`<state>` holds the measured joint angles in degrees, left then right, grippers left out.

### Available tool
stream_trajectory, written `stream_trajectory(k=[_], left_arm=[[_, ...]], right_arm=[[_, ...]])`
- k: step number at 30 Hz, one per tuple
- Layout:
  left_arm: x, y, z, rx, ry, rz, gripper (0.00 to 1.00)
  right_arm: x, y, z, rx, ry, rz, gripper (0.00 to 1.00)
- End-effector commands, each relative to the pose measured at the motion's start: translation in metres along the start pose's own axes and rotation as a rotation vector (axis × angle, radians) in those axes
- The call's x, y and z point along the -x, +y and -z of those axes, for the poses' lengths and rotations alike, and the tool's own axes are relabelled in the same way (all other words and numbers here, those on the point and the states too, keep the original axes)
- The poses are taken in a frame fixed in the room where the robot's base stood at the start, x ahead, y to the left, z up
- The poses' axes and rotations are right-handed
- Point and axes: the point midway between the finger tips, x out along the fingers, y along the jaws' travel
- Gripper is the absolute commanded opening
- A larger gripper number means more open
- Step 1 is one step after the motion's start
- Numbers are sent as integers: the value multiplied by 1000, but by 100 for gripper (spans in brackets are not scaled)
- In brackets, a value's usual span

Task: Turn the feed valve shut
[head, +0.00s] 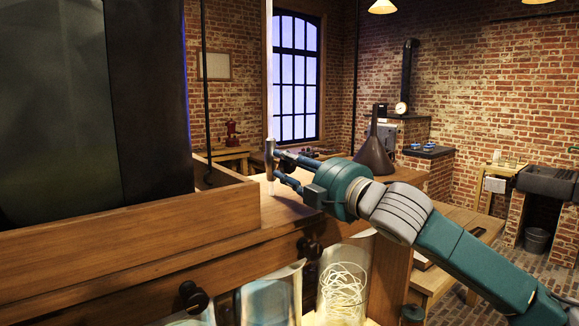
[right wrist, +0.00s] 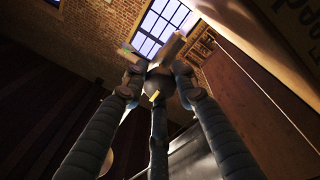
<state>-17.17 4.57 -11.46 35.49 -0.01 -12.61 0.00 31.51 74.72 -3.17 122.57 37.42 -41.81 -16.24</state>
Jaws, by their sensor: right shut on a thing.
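A pale upright tube (head: 269,70) comes down in the head view and ends in a brownish metal fitting (head: 270,150), which seems to be the feed valve. My right gripper (head: 275,165) is at this fitting, just above the wooden bench top, and is shut on it. In the right wrist view, the fingers of my right gripper (right wrist: 158,84) come together around a small dark part with a yellow mark; how far the valve is turned cannot be told. My left gripper is not in view.
A large dark tank (head: 90,110) stands in a wooden tray (head: 130,223) at left. Glass jars, one holding pale coiled strands (head: 342,288), sit below the bench edge with black knobs (head: 193,297). Brick floor is free at right.

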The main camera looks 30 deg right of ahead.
Motion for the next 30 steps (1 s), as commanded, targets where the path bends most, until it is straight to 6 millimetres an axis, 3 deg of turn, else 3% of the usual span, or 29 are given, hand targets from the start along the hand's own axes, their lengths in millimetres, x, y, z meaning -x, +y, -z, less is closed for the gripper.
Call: stream_trajectory(k=[1, 2, 4, 5, 17, 30], left_arm=[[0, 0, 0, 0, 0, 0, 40], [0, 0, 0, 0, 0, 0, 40], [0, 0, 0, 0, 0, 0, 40], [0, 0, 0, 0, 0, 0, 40], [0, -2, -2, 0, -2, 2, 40], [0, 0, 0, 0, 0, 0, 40]], right_arm=[[0, -6, 0, -5, 2, 12, 2], [0, -6, 0, -5, 2, 12, 32], [0, -5, 1, -4, 2, 10, 46], [0, -5, 0, -3, 2, 9, 48], [2, -1, -1, -1, 0, 2, 48], [30, -3, 0, 2, -1, 7, 48]])
